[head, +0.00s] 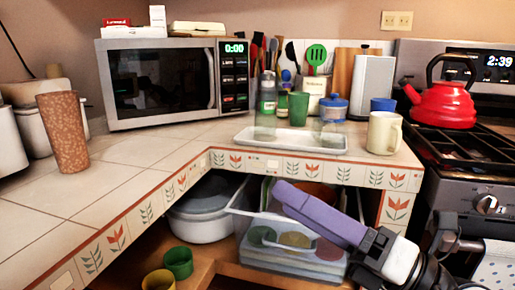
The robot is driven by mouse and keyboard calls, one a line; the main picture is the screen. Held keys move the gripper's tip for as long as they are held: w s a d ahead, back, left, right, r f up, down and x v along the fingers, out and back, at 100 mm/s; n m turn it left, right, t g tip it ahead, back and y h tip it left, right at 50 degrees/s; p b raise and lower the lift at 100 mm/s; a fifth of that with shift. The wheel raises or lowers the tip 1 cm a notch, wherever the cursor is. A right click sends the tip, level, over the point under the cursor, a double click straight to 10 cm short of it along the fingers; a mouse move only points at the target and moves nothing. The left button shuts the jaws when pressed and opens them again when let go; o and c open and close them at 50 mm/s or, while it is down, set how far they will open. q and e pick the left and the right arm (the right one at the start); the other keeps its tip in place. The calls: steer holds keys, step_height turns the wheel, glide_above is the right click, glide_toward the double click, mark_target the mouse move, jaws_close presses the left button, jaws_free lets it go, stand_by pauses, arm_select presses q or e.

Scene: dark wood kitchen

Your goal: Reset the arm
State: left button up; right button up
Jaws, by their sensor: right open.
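My right arm comes in from the lower right. It ends in a long purple gripper (284,196) that points up and to the left, in front of the open space under the counter corner. The purple fingers overlap clear storage containers (290,268) in the picture; I see no contact for certain. The gripper is open and holds nothing that I can see. My left gripper is not in view.
The tiled counter (130,160) runs along the left and back, its edge above my gripper. A microwave (165,80), white tray (290,140) and cream mug (383,133) stand on it. A red kettle (442,103) sits on the stove. A lidded pot (205,212) and cups (178,262) are below.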

steer(key=d+f+m+t+h, duration=0.3)
steer(key=d+f+m+h, duration=0.3)
steer(key=f+m, duration=0.65)
steer(key=d+f+m+t+h, duration=0.4)
steer(key=f+m+h, duration=0.45)
steer(key=m, duration=0.75)
steer(key=s+a+f+m+g, duration=0.1)
steer(key=s+f+m+g, duration=0.35)
steer(key=s+f, duration=0.4)
steer(key=s+a+f+m+g, duration=0.25)
steer(key=s+f+g, duration=0.25)
steer(key=f, duration=0.6)
arm_select(q)
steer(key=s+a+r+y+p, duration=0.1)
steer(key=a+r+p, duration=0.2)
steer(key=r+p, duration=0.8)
steer(key=p, duration=0.8)
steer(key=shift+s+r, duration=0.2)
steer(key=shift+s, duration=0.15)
arm_select(e)
steer(key=s+d+r+h, duration=0.1)
steer(key=s+d+r, duration=0.2)
steer(key=r, duration=0.6)
steer(key=shift+s+r+m, duration=0.25)
steer(key=shift+r+m, duration=0.1)
